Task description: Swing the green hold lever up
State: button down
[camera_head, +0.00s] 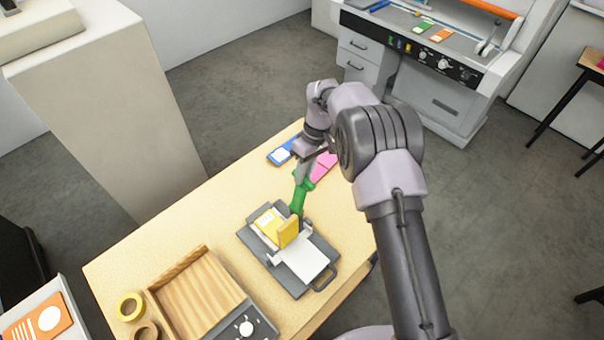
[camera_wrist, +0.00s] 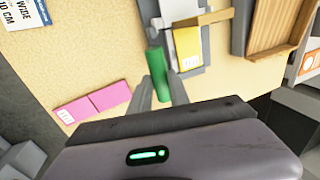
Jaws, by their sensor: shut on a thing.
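The green hold lever (camera_head: 299,195) stands up at a steep tilt from the far side of a dark grey plate fixture (camera_head: 247,236) on the table. My gripper (camera_head: 302,176) is shut on the upper end of the lever. In the wrist view the green lever (camera_wrist: 156,68) sits between my two fingers (camera_wrist: 160,88). A yellow block and a yellow card (camera_head: 267,222) are on the fixture beside the lever's base, along with a white sheet (camera_head: 303,260). The lever's pivot is partly hidden.
Pink cards (camera_head: 324,165) and a blue card (camera_head: 281,152) lie beyond the fixture on the table (camera_head: 205,215). A wooden tray (camera_head: 197,292), a control box with a knob (camera_head: 243,325) and tape rolls (camera_head: 131,306) stand at the near left.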

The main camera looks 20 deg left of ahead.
jog(key=shift+w+d+f, duration=0.2)
jog(key=shift+d+f, duration=0.1)
jog(key=shift+d, duration=0.05)
jog(key=c, duration=1.5)
grip_release()
jog(key=shift+w, duration=0.1)
jog(key=shift+o, duration=1.3)
jog(key=shift+w+d+f, duration=0.1)
jog(key=shift+w+d, duration=0.15)
jog(key=shift+w, duration=0.25)
jog(key=shift+s+a, duration=0.2)
jog(key=shift+r, duration=0.2)
jog(key=p+v, duration=0.1)
jog(key=v, duration=1.6)
jog(key=shift+r, duration=0.2)
